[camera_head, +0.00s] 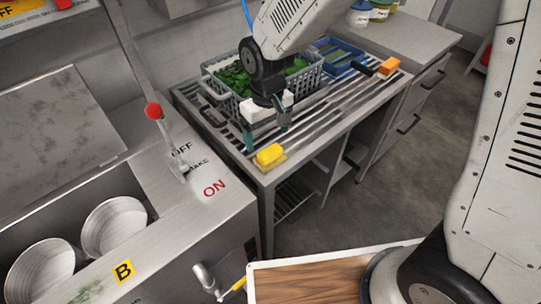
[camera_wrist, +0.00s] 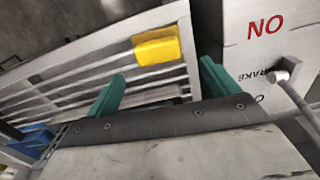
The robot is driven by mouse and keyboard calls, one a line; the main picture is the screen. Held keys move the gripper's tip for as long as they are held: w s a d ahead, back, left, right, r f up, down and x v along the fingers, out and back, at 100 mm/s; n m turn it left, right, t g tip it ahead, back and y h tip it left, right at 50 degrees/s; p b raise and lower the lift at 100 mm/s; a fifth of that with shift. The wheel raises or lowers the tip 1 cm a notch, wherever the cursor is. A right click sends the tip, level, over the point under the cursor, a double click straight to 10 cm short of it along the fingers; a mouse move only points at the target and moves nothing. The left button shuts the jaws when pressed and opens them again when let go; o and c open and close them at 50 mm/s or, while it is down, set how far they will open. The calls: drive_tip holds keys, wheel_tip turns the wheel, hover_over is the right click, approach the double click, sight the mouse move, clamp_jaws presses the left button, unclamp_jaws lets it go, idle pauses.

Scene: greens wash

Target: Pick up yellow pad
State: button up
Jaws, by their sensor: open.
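The yellow pad (camera_head: 270,155) lies on the near left corner of the slatted metal counter (camera_head: 330,120). In the wrist view the yellow pad (camera_wrist: 157,46) lies flat on the slats, ahead of the fingers and between their lines. The gripper does not appear to touch the pad.
A grey basket (camera_head: 219,91) of green leaves stands behind my gripper. A blue tray (camera_head: 340,57) and an orange block (camera_head: 389,66) lie farther right on the counter. A steel machine (camera_head: 205,215) with a red-knobbed lever (camera_head: 153,111) stands close on the left.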

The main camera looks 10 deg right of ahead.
sight(270, 150)
drive_tip(key=f, duration=0.6)
drive_tip(key=shift+s+d+f, duration=0.25)
drive_tip(key=shift+f, duration=0.1)
drive_tip(key=c, duration=0.8)
